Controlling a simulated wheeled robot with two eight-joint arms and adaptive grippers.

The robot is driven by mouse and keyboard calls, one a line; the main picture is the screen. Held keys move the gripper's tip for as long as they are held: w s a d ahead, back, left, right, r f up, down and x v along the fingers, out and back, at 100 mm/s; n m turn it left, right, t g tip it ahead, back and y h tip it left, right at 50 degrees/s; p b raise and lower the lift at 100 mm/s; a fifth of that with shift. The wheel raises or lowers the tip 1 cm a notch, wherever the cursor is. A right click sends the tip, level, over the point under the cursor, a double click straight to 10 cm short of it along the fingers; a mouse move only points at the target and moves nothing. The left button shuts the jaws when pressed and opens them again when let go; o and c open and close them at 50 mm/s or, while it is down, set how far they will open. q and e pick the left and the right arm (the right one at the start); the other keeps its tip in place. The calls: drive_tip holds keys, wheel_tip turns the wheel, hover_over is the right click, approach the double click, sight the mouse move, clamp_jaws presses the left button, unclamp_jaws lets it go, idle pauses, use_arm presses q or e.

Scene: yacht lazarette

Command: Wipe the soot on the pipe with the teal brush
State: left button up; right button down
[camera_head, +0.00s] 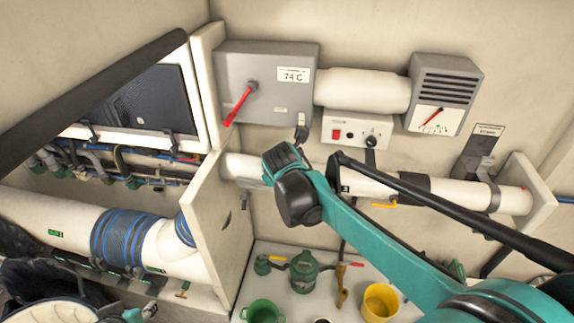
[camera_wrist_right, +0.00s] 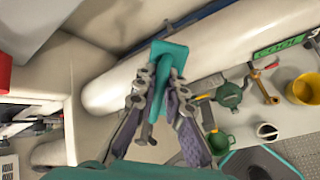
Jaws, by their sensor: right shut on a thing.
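The teal brush (camera_wrist_right: 168,53) is between the fingertips of my right gripper (camera_wrist_right: 160,92) in the wrist view, its broad head beyond the fingers. The head lies in front of the white pipe (camera_wrist_right: 215,52); I cannot tell whether they touch. In the head view the pipe (camera_head: 372,186) runs across the back wall, with a dark grey band (camera_head: 414,187) on it. My right wrist covers part of the pipe there and hides the gripper and brush. I cannot make out soot for certain in either view. My left gripper is not in view.
A white partition (camera_head: 222,215) stands left of my right wrist. A grey box (camera_head: 262,75) with a red lever and a control box (camera_head: 352,130) sit above the pipe. Below, a green mug (camera_head: 262,311), a green can (camera_head: 304,270) and a yellow cup (camera_head: 381,301) stand on the shelf.

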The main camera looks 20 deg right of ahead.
drive_tip(key=shift+w+a+b, duration=0.15)
drive_tip(key=shift+w+a, duration=0.5)
drive_tip(key=shift+a, duration=0.3)
drive_tip(key=shift+w+a+b, duration=0.15)
drive_tip(key=shift+w+a, duration=0.55)
drive_tip(key=shift+a, duration=0.25)
drive_tip(key=shift+w+a+b, duration=0.15)
drive_tip(key=shift+w+a, duration=0.5)
drive_tip(key=shift+a, duration=0.3)
drive_tip(key=shift+s+r, duration=0.1)
drive_tip(key=p+v, duration=0.1)
drive_tip(key=v, duration=0.1)
drive_tip(key=p+v, duration=0.2)
drive_tip(key=v, duration=0.1)
drive_tip(key=shift+a+r+p, duration=0.3)
drive_tip(key=shift+r+p, duration=0.1)
drive_tip(key=shift+r, duration=0.15)
drive_tip(key=shift+s+a+r+p, duration=0.25)
drive_tip(key=shift+s+r+p, duration=0.1)
drive_tip(key=shift+r+p, duration=0.2)
drive_tip(key=shift+s+a+r+p, duration=0.25)
drive_tip(key=shift+s+r+p, duration=0.15)
drive_tip(key=shift+r, duration=0.2)
